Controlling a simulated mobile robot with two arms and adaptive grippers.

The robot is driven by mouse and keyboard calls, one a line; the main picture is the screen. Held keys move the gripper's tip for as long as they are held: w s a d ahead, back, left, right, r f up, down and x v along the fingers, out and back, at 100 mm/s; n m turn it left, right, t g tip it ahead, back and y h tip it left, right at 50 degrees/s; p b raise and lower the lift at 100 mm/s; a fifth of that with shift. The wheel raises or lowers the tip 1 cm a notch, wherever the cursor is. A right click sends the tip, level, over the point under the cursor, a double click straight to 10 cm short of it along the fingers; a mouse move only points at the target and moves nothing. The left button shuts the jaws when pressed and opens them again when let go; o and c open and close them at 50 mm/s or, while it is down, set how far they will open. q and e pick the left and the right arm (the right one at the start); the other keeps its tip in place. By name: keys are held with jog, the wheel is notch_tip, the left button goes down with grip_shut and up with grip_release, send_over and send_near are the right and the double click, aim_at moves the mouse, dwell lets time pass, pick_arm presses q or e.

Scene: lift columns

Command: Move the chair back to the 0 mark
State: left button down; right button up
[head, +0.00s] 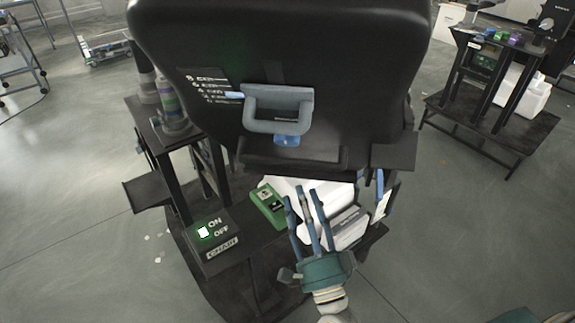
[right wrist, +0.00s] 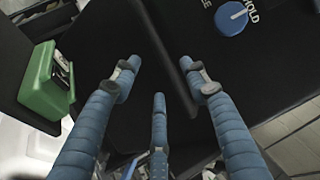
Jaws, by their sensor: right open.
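The black chair (head: 345,40) fills the top middle of the head view, with a grey handle (head: 278,126) on its panel. A scale (head: 205,83) of white marks is left of the handle. A light blue pointer (head: 234,95) lies beside its lower marks; the exact mark is too small to read. A blue knob (head: 287,141) sits below the handle; the right wrist view shows it (right wrist: 236,18) near the word HOLD. A CHAIR switch box (head: 210,240) has a lit white switch by ON and OFF. My right gripper (head: 304,194) is open and empty below the knob, fingers pointing up.
A green box (head: 268,204) and white containers (head: 346,230) stand close around my right gripper. A post with coloured rings (head: 170,104) stands left of the chair. A black stand (head: 490,120) is at the far right. Open floor (head: 80,190) lies left.

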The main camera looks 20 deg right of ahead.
aim_at(291, 164)
jog(key=p+x, duration=0.2)
jog(key=x, duration=0.7)
jog(key=shift+w, duration=0.4)
grip_shut()
